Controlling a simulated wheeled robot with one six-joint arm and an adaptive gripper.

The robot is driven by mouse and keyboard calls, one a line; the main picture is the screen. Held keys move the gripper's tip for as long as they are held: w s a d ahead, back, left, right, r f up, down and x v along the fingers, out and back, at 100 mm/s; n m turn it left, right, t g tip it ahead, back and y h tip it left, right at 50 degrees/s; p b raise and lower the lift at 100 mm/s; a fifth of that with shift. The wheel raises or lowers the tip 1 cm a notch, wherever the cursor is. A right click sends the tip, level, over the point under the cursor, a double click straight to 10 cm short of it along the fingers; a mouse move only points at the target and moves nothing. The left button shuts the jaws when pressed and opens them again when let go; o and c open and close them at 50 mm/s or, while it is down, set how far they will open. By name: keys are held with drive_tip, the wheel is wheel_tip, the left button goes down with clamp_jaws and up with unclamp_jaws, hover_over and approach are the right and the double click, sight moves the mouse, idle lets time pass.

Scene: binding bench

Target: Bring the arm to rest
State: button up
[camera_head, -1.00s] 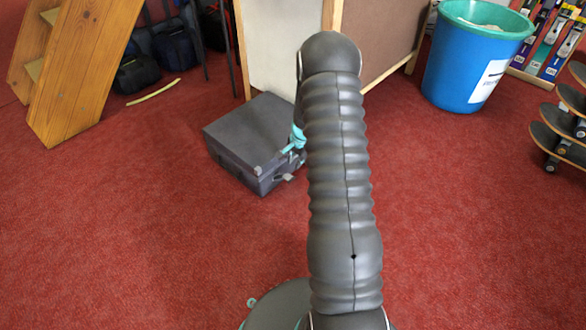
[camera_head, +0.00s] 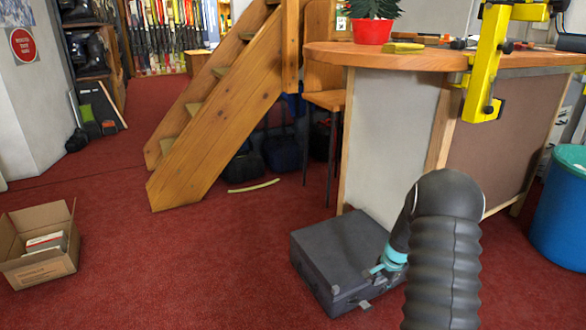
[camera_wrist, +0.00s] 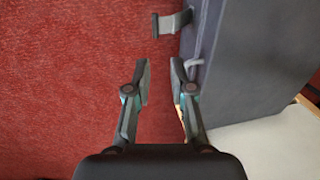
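My gripper (camera_wrist: 160,82) is open in the wrist view, with red carpet showing between its two fingers and nothing held. Its right finger is close beside the handle of a dark grey case; I cannot tell whether they touch. The case (camera_head: 335,250) lies on the carpet in the head view, and its side fills the upper right of the wrist view (camera_wrist: 255,60). My arm reaches down to the case's right side in the head view, with teal parts of the gripper showing there. The fingertips are hard to make out in that view.
A wooden counter (camera_head: 345,55) stands behind the case, with a yellow clamp frame (camera_head: 485,65) on it. A blue bin (camera_head: 565,215) is at right. Wooden stairs (camera_head: 215,110) stand at centre left. An open cardboard box (camera_head: 40,265) sits at lower left. Carpet between box and case is clear.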

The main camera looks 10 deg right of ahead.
drive_tip(key=s+a+r+n+g, duration=0.1)
drive_tip(key=s+a+n+g, duration=0.2)
drive_tip(key=s, duration=0.5)
drive_tip(key=s+a+r+n+t+p, duration=0.2)
drive_tip(key=s+a+r, duration=0.4)
drive_tip(key=r, duration=0.7)
drive_tip(key=s+a+r+n+t+p, duration=0.2)
drive_tip(key=s+a+r+n, duration=0.3)
drive_tip(key=s+r, duration=0.5)
drive_tip(key=s+a+r+n+t+p, duration=0.2)
drive_tip(key=s+a+r, duration=0.5)
drive_tip(key=r, duration=0.9)
drive_tip(key=shift+s+a+n+t+h, duration=0.3)
drive_tip(key=shift+s+n+h, duration=0.1)
drive_tip(key=shift+s+n, duration=0.5)
drive_tip(key=shift+d, duration=0.15)
